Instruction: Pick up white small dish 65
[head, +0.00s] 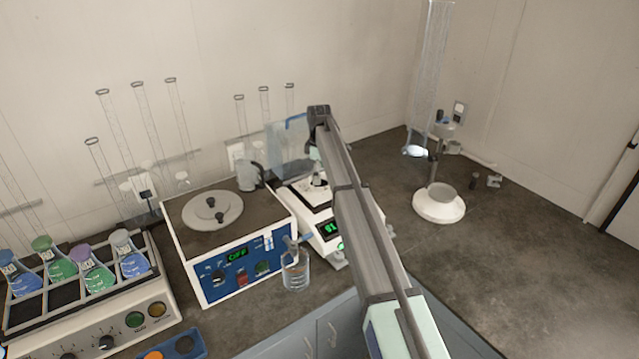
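I cannot tell for sure which thing is white small dish 65. A wide round white dish-like piece (438,208) stands on the counter right of my arm, with a greyish recessed top. A smaller bright white piece (415,152) shows above it, beside a thin stand. My arm reaches from the lower right up to the balance (330,228), near the back wall. My gripper (317,172) points down over the balance's pan area, apart from both white pieces. Its fingertips are small and partly hidden by the arm, so I cannot see whether it is open or holds anything.
A hotplate-like unit (245,275) with a lit green display stands left of the balance. A shaker rack (85,310) with coloured flasks is at far left. Tall glass cylinders line the back wall. The right counter (520,260) is clear.

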